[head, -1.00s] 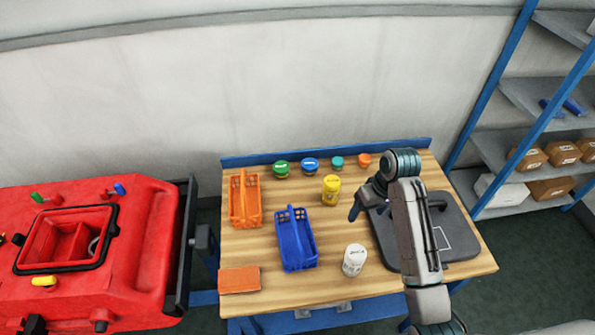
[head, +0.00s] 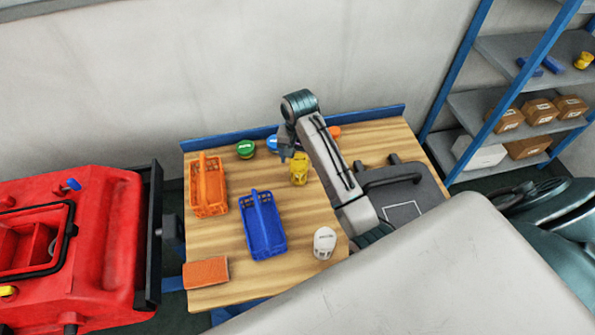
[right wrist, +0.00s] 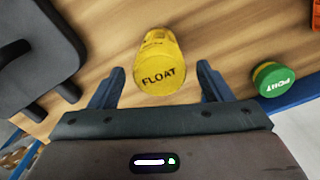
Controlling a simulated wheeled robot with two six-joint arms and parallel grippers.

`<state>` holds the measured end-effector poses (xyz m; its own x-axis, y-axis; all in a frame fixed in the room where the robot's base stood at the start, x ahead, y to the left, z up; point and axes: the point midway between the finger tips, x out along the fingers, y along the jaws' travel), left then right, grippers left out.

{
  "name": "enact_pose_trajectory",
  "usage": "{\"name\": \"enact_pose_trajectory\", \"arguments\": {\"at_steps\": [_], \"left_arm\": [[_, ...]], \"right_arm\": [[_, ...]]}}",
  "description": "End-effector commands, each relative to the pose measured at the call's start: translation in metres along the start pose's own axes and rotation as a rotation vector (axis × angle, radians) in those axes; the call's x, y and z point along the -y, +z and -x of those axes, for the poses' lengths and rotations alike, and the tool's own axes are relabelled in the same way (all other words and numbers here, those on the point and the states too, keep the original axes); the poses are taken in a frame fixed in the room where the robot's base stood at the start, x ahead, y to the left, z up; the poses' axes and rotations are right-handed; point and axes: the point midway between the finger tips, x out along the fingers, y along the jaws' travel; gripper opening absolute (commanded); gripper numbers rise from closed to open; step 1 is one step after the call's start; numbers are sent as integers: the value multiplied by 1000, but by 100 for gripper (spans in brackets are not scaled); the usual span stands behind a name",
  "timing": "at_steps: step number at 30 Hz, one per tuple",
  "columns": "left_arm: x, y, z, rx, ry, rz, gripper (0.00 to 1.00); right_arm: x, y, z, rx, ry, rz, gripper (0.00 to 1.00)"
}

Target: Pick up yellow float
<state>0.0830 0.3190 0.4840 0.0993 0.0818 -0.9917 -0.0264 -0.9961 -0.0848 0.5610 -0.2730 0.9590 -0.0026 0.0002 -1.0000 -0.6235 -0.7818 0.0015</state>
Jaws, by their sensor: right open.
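The yellow float (head: 300,171) is a small cylinder standing on the wooden table, just below my right gripper (head: 288,150) in the head view. In the right wrist view the float (right wrist: 158,60), with FLOAT printed on its end, shows between the two fingers of my right gripper (right wrist: 160,80). The fingers are spread, with a gap on each side of the float. My left gripper is not in view.
On the table (head: 208,265) stand an orange basket (head: 209,192), a blue basket (head: 256,240) and a white cylinder (head: 324,243). Green (head: 245,149) and blue (head: 272,144) pieces stand at the back. A dark case (head: 405,205) lies right. An orange block (head: 205,272) lies front left.

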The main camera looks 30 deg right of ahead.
Motion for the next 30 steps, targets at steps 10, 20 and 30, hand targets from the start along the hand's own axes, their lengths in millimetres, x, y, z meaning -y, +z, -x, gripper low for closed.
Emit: {"name": "enact_pose_trajectory", "arguments": {"at_steps": [10,20,30], "left_arm": [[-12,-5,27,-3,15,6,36],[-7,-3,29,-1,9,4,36],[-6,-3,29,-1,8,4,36]], "right_arm": [[1,0,-39,2,2,0,72],[1,0,-56,-1,0,1,72],[1,0,-55,-1,-1,1,23]]}}
